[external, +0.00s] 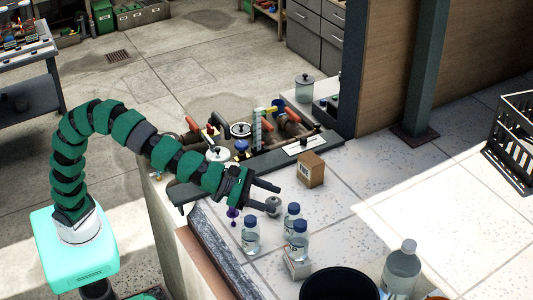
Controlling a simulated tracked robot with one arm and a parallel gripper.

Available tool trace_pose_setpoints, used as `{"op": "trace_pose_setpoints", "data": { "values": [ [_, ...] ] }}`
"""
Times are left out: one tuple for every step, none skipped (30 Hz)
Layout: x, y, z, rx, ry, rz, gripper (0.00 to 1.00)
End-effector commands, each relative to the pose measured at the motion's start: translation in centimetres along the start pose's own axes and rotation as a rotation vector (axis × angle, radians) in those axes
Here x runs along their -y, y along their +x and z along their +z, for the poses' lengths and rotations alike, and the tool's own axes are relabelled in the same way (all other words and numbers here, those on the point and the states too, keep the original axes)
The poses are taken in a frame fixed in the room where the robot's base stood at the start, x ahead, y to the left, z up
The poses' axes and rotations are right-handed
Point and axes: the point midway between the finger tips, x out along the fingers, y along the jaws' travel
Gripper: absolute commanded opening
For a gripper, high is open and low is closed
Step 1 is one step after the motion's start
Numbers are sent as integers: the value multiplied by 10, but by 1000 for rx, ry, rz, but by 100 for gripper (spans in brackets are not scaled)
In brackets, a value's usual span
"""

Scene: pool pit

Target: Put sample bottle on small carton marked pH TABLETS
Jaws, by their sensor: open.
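My gripper (268,197) is open at the end of the green arm, above the near-left part of the pale tiled ledge. Several clear bottles with blue caps stand just right of and below it: one at the left (250,237), one behind (291,216) and one in front (299,242). I cannot tell which is the sample bottle. A small brown carton (312,171) with a dark printed label stands behind the bottles. A small white carton (296,264) is at the foot of the front bottle, which seems to be on or behind it. I cannot read either carton's print.
A small grey round object (273,205) is by the fingertips. A tray of valves and pipes (250,140) lies behind the arm. A black bucket (340,285) and a larger white-capped bottle (402,268) stand at the front. The tiles to the right (420,200) are clear.

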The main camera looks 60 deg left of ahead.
Motion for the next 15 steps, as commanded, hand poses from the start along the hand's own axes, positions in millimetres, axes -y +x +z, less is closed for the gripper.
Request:
{"op": "trace_pose_setpoints", "data": {
  "values": [
    [-25,-10,19,34,82,15,54],
    [-39,-18,30,54,151,19,54],
    [-58,-29,46,80,252,32,54],
    [-73,-38,56,97,334,44,54],
    [-87,-48,66,110,419,55,54],
    [-106,-62,78,125,534,75,54],
    [-120,-73,87,133,620,93,54],
    [-133,-84,94,137,707,108,54],
    [-150,-99,102,136,822,131,54],
    [-163,-111,108,132,910,151,54],
    [-175,-123,114,125,999,168,54],
    [-191,-140,119,110,1119,193,54],
    [-203,-152,122,92,1209,212,54],
    [-214,-165,125,71,1298,228,54],
    [-229,-183,128,39,1416,249,54]
  ]
}}
